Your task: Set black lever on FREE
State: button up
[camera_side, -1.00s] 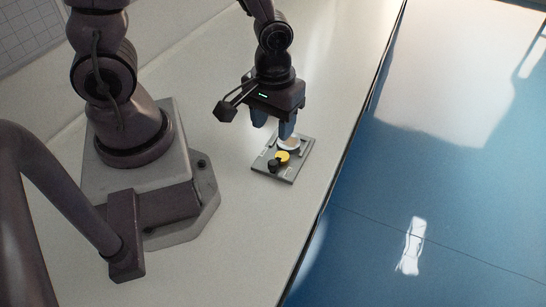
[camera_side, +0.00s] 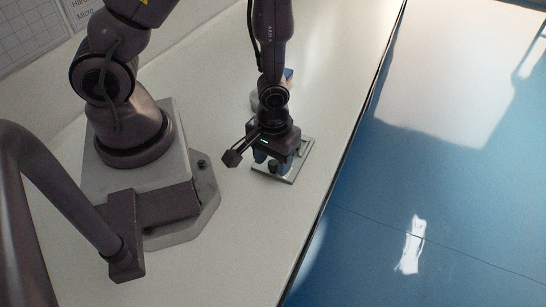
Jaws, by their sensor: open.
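A small grey plate (camera_side: 302,158) lies flat on the white bench and carries the black lever (camera_side: 273,167). Only a small dark part of the lever shows, below and between my gripper's fingers. My gripper (camera_side: 273,161) is open and points down over the near part of the plate, close around the lever. I cannot tell whether a finger touches it. The yellow and white parts of the plate are hidden behind my gripper. The FREE marking cannot be read from here.
A blue and grey object (camera_side: 288,75) stands on the bench behind my arm, partly hidden. The white bench (camera_side: 240,215) is clear in front of the plate. Its right edge (camera_side: 325,200) runs close beside the plate, with blue floor (camera_side: 370,230) beyond.

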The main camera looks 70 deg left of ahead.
grip_shut()
